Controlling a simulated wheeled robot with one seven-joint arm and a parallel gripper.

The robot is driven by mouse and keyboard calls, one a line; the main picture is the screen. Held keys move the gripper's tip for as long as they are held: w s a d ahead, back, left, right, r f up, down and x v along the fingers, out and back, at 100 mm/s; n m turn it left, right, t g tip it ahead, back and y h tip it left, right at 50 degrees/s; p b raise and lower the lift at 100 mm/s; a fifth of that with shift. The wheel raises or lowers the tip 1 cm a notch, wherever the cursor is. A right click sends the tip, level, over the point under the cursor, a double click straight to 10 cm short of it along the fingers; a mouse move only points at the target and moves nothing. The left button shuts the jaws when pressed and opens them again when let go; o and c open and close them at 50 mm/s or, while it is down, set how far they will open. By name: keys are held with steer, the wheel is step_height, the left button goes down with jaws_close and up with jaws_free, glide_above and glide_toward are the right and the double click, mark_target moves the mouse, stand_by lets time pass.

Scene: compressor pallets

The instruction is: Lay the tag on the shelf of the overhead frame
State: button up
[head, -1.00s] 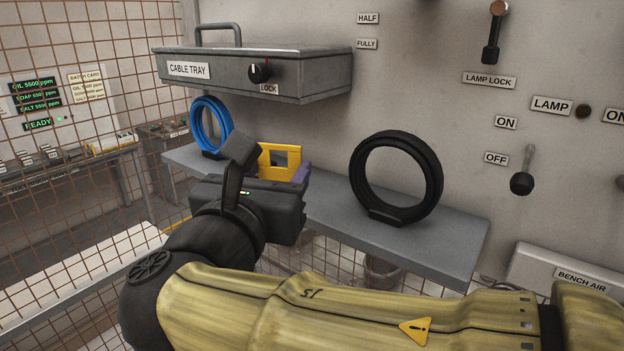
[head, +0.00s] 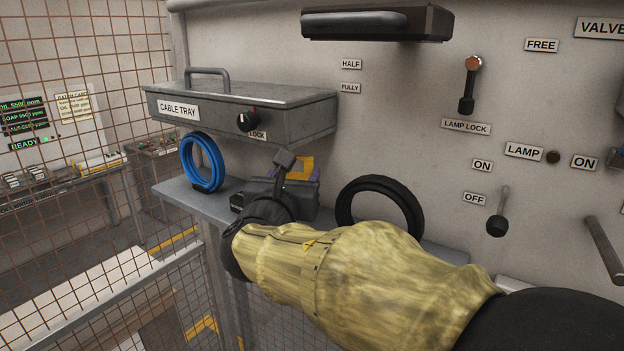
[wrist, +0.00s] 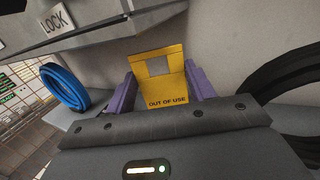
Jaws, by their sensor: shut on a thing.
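My gripper (wrist: 160,84) has purple fingers and is shut on the yellow tag (wrist: 160,78). The tag has a square window and reads "OUT OF USE". In the head view the tag (head: 301,166) shows partly behind my dark gripper body. It is over the grey shelf (head: 221,203), between a blue ring and a black ring and near the wall. My gripper and arm hide part of the shelf. I cannot tell whether the tag touches the shelf.
The blue ring (head: 202,162) stands left of my gripper, and the black ring (head: 347,205) stands close on its right. The cable tray box (head: 290,108) overhangs the shelf's left part. A lamp lever (head: 497,222) sticks out farther right. A mesh fence (head: 85,110) is at left.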

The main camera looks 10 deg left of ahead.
steer(key=shift+w, duration=0.35)
steer(key=shift+w+r, duration=0.1)
steer(key=f+p, duration=0.1)
steer(key=w+f+p, duration=0.1)
steer(key=f, duration=0.1)
steer(key=shift+w+f, duration=0.1)
steer(key=shift+f, duration=0.25)
steer(key=shift+f+b, duration=0.25)
steer(key=shift+b, duration=0.1)
steer(key=o, duration=1)
steer(key=shift+r, duration=0.15)
